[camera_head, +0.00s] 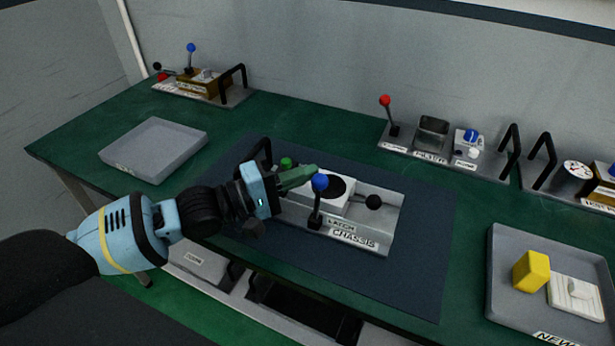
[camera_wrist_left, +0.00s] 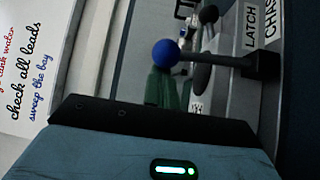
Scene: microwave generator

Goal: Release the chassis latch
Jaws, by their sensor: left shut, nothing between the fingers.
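The chassis (camera_head: 375,238) is a grey metal unit on the dark mat, labelled CHASSIS. Its latch lever, a black upright stem with a blue ball (camera_head: 319,182), stands at the front by a LATCH label. In the left wrist view the blue ball (camera_wrist_left: 165,53) and black stem (camera_wrist_left: 225,61) show beside the LATCH label (camera_wrist_left: 252,25). My left gripper (camera_head: 308,174) has green fingers, shut and empty, with the tips right behind the blue ball in the picture. The green fingers (camera_wrist_left: 166,92) also show in the left wrist view. I cannot tell whether they touch the ball. My right gripper is out of view.
An empty grey tray (camera_head: 155,148) lies left. A tray (camera_head: 503,285) at right holds a yellow block. Lever panels line the back.

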